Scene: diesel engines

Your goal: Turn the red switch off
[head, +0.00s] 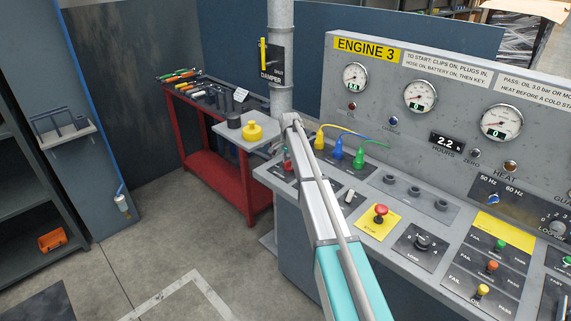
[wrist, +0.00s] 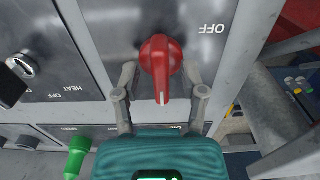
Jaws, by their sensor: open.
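The red switch (wrist: 160,68) is a rotary knob on a dark plate, seen close up in the wrist view. Its white pointer mark faces the bottom of that picture. The word OFF stands upside down on the plate to its upper right. My gripper (wrist: 159,76) is open, with one finger on each side of the knob. Whether the fingers touch it I cannot tell. In the head view a bit of red, likely the switch (head: 287,160), shows beside my arm at the console's left end. My arm hides most of that area and the gripper there.
The sloped console carries a red stop button (head: 380,212), a black knob (head: 422,242) and blue, green and yellow plugs (head: 337,150). A red tool bench (head: 215,170) stands behind its left end. In the wrist view a HEAT knob (wrist: 22,65) and a green plug (wrist: 76,158) lie left.

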